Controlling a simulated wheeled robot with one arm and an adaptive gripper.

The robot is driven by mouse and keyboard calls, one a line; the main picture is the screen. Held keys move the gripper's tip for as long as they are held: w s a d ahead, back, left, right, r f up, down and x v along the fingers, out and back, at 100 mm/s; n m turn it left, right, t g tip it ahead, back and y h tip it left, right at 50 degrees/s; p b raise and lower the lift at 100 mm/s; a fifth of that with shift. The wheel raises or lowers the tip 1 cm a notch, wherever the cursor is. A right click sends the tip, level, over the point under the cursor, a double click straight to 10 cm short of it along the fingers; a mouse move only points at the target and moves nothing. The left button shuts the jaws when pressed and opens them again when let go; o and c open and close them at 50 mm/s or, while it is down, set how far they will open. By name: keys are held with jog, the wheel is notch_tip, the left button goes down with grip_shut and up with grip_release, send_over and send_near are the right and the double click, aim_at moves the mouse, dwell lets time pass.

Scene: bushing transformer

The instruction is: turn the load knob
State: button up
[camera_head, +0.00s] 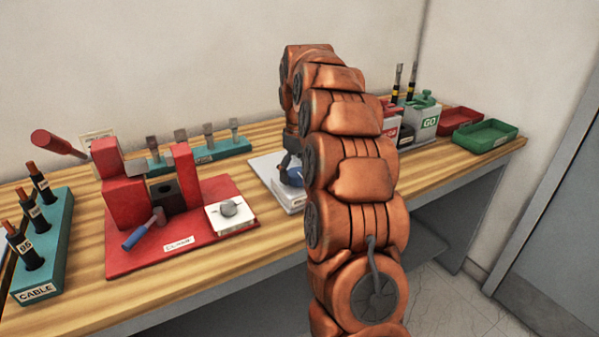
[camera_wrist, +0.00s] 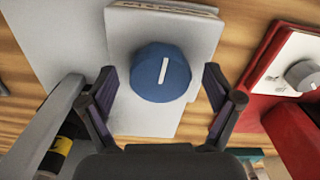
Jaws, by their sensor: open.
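A blue knob (camera_wrist: 160,72) with a white pointer line sits on a white box (camera_wrist: 125,35). Its label lies at the top edge of the wrist view and is too cut off to read. My gripper (camera_wrist: 161,80) is open, with one dark finger on each side of the knob and gaps visible between. I cannot tell the exact height of the fingertips over it. In the head view my arm hides most of the box (camera_head: 288,200) and gripper; part of the blue knob (camera_head: 292,174) shows at the arm's left.
A red clamp station (camera_head: 180,240) with a grey knob (camera_head: 229,208) on a white plate stands left of the box. A teal cable rack (camera_head: 50,235) is farther left.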

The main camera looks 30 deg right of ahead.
aim_at(299, 173)
notch_tip(299, 173, up, 6)
jog(key=shift+r, duration=0.75)
jog(key=shift+a, duration=0.1)
dwell(0.5)
jog(key=s+a+g+p, duration=0.1)
jog(key=s+a+p, duration=0.3)
jog(key=s+a, duration=1.85)
jog(key=s+f, duration=0.3)
jog(key=s, duration=0.4)
jog(key=s+a+f, duration=0.1)
jog(key=s+f, duration=0.2)
jog(key=s, duration=0.5)
jog(key=shift+f+m+g+p, duration=0.3)
jog(key=shift+m+g+p, duration=0.1)
jog(key=shift+p, duration=0.05)
